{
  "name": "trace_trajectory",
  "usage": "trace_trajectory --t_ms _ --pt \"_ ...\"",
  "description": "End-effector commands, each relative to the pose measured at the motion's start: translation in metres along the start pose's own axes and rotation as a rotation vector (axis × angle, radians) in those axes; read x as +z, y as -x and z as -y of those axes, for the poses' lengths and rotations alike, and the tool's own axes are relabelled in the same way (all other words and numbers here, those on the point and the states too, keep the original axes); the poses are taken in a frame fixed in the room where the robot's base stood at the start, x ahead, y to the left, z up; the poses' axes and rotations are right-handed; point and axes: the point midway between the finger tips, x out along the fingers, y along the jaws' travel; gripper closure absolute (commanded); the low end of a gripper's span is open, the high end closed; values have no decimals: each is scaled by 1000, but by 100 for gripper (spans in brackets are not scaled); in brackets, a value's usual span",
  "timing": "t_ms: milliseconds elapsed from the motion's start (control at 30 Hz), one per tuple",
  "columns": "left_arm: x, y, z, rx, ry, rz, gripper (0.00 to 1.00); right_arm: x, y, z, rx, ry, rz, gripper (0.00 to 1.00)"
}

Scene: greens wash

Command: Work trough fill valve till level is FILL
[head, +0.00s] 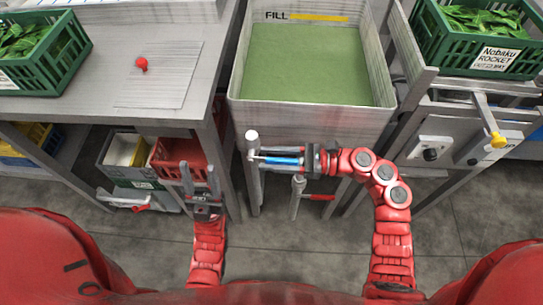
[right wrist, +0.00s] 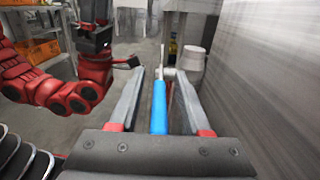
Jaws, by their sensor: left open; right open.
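The trough (head: 238,90) is a pale basin holding green water (head: 305,65). The water's far edge lies close below the yellow line (head: 320,18) beside the word FILL on the back wall. A blue valve lever (head: 283,160) points sideways from a pale upright pipe (head: 253,150) at the trough's front left. My right gripper (head: 262,159) is open with its fingers on either side of the lever. In the right wrist view the blue lever (right wrist: 159,108) lies between the open fingers (right wrist: 160,72), with gaps visible. My left gripper (head: 200,172) is open and empty, left of the pipe.
A red-handled valve (head: 318,197) sits low under the trough. Green crates of leaves stand at the upper left (head: 50,58) and upper right (head: 480,60). A red knob (head: 141,64) lies on the left table. A red crate (head: 172,155) is on the shelf below.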

Motion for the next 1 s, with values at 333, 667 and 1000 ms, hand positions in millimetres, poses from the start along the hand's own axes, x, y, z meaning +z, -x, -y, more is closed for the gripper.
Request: trace_trajectory --t_ms 333,667,1000 --pt "0 0 0 0 0 0 50 0 0 0 1 0 1 98" --pt "0 0 0 0 0 0 50 0 0 0 1 0 1 100" --pt "0 0 0 0 0 0 50 0 0 0 0 0 1 100"
